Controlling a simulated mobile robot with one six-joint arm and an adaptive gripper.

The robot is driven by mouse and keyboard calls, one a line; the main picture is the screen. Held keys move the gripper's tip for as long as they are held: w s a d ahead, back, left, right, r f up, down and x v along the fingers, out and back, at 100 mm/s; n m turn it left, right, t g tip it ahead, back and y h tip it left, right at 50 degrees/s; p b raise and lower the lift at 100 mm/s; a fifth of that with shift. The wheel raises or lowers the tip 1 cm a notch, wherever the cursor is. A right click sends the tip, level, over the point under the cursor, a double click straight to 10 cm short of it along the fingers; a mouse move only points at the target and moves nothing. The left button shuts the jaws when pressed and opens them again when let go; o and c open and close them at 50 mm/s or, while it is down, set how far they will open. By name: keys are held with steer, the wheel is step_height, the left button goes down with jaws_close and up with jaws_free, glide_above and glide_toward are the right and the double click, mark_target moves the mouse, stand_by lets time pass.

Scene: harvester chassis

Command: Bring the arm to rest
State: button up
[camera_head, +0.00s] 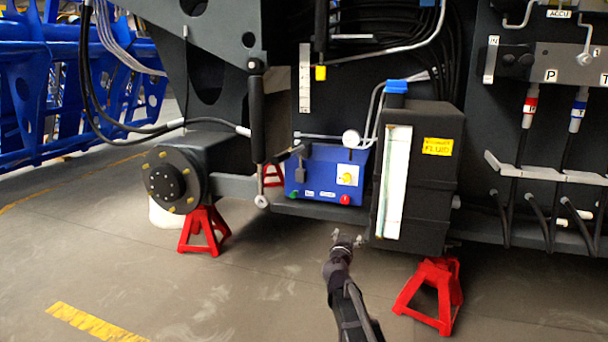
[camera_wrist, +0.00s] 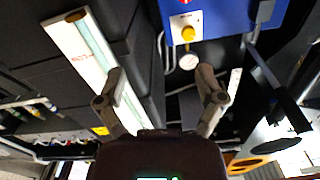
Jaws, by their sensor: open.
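My gripper (camera_head: 347,241) is in front of the chassis, just below the blue control box and left of the lower part of the black fluid tank. Its two fingers are spread, and nothing is between them. In the wrist view my gripper (camera_wrist: 160,85) is open, with its fingers pointing up the picture. The blue box (camera_head: 325,174) has a yellow knob, a red button and a green button; it also shows at the top of the wrist view (camera_wrist: 228,18). The black tank (camera_head: 437,180) has a blue cap and a pale sight strip.
A red jack stand (camera_head: 432,292) stands right of my arm, under the chassis. Another red stand (camera_head: 204,230) is under the wheel hub (camera_head: 172,180) at left. A pressure gauge (camera_head: 351,138) sits above the box. The floor at left front is free, with yellow marking.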

steer(key=s+d+m+g+h+p, duration=0.1)
steer(key=s+d+g+p, duration=0.45)
steer(key=s, duration=0.25)
steer(key=s+d+g+h+p, duration=0.1)
steer(key=s+d+g+p, duration=0.3)
steer(key=s+p, duration=0.3)
steer(key=s+a+r+n+g+y+p, duration=0.1)
steer(key=s+a+n+g+y+p, duration=0.25)
steer(key=s, duration=0.55)
steer(key=s+a+r+n+g+y+p, duration=0.25)
steer(key=s+g+y+p, duration=0.2)
steer(key=s, duration=0.55)
step_height(320, 180, up, 37)
steer(key=p, duration=3.7)
steer(key=shift+w+a+f+h+p, duration=0.2)
steer(key=shift+w+a+h+p, duration=0.05)
steer(key=shift+h+p, duration=0.15)
steer(key=shift+t, duration=0.25)
